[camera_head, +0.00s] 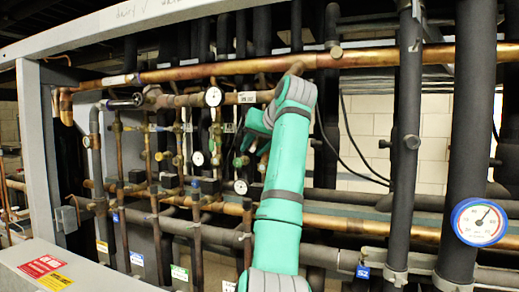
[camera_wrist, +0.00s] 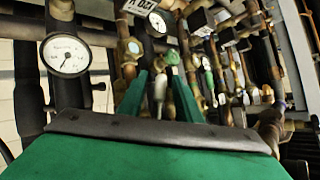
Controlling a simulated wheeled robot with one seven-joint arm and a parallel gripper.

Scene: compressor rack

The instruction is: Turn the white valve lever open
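In the wrist view, my gripper (camera_wrist: 160,78) is open, with its two green fingers spread apart. A white lever (camera_wrist: 159,91) shows between the fingers, hanging down roughly along them. I cannot tell whether either finger touches it. A green-capped fitting (camera_wrist: 172,57) shows just above the lever. In the head view, my green arm reaches up in front of the pipe rack and my gripper (camera_head: 250,133) points left into the pipes. The arm hides much of the gripper there, and I cannot make out the white lever clearly.
A round white gauge (camera_wrist: 66,55) is close to the left of my gripper in the wrist view. Copper pipes (camera_head: 230,66) and dark insulated pipes (camera_head: 408,130) crowd the rack. A blue-rimmed gauge (camera_head: 479,222) is at the right. A grey frame post (camera_head: 36,150) stands at the left.

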